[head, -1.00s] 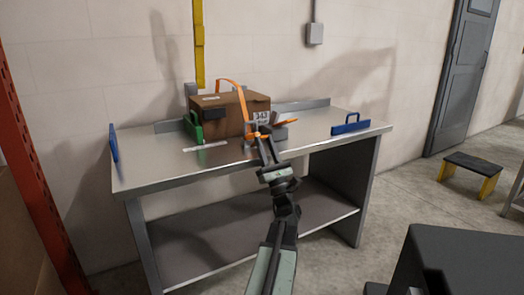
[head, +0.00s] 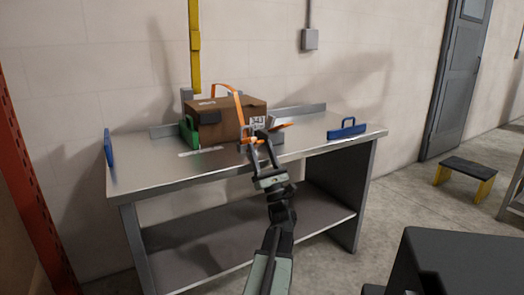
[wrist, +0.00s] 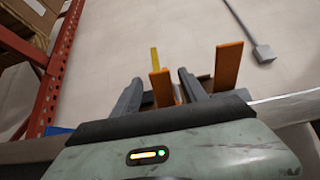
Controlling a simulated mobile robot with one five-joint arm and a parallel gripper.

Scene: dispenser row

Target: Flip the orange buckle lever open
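A brown box (head: 219,124) sits on the metal workbench with an orange strap (head: 238,102) over it. An orange lever-like piece (head: 281,126) sticks out to the right near the box's front right corner. My gripper (head: 262,136) is in front of that corner, fingers apart, and hides part of the buckle area. In the wrist view, my gripper (wrist: 160,85) has a gap between its fingers. One orange piece (wrist: 162,90) shows in the gap, and a wider one (wrist: 228,65) stands to the right of the right finger. I cannot tell whether either touches the fingers.
The workbench (head: 150,176) has bare top to the left and front. A green handled piece (head: 189,131) stands left of the box, a blue handled piece (head: 347,128) to the right, and another blue piece (head: 108,147) at the left edge. A yellow post (head: 195,50) rises behind.

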